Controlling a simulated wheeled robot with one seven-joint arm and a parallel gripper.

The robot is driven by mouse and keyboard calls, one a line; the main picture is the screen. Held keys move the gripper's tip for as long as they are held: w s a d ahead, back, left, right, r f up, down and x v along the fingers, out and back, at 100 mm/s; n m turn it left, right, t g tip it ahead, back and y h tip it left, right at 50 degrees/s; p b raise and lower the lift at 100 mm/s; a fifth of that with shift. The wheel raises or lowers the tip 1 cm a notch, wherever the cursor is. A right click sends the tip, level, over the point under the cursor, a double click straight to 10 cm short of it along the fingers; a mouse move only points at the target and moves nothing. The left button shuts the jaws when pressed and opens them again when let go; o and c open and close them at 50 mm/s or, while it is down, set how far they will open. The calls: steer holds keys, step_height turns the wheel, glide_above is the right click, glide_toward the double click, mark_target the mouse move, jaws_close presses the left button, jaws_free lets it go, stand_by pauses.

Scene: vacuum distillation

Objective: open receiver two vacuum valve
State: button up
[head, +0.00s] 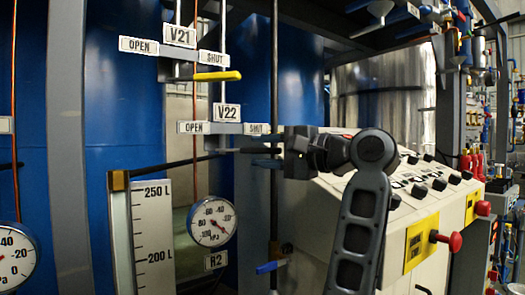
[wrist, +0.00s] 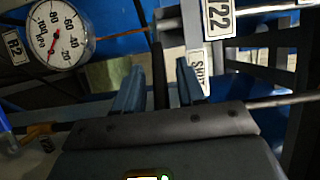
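The V22 label (head: 227,113) hangs above a plate with an OPEN sign (head: 193,127) on the left and a SHUT sign (head: 257,129) on the right. My gripper (head: 264,150) is beside the SHUT sign, reaching in from the right with its fingers pointing left. In the wrist view my gripper (wrist: 158,85) has its two blue fingers apart, with a dark bar between them. I cannot tell whether that bar is a valve handle or a pole behind. The SHUT sign (wrist: 196,72) shows partly behind the right finger. No V22 handle is clearly visible in the head view.
Above is V21 (head: 179,36), its yellow handle (head: 217,76) pointing right, below its SHUT sign. The R2 gauge (head: 212,222) and a level scale (head: 153,230) are below left. A dark vertical pole (head: 274,60) stands close to my fingers. A control console (head: 400,215) is at right.

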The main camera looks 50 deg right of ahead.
steer(key=shift+w, duration=0.3)
steer(key=shift+a, duration=0.1)
jaws_close()
stand_by(0.4)
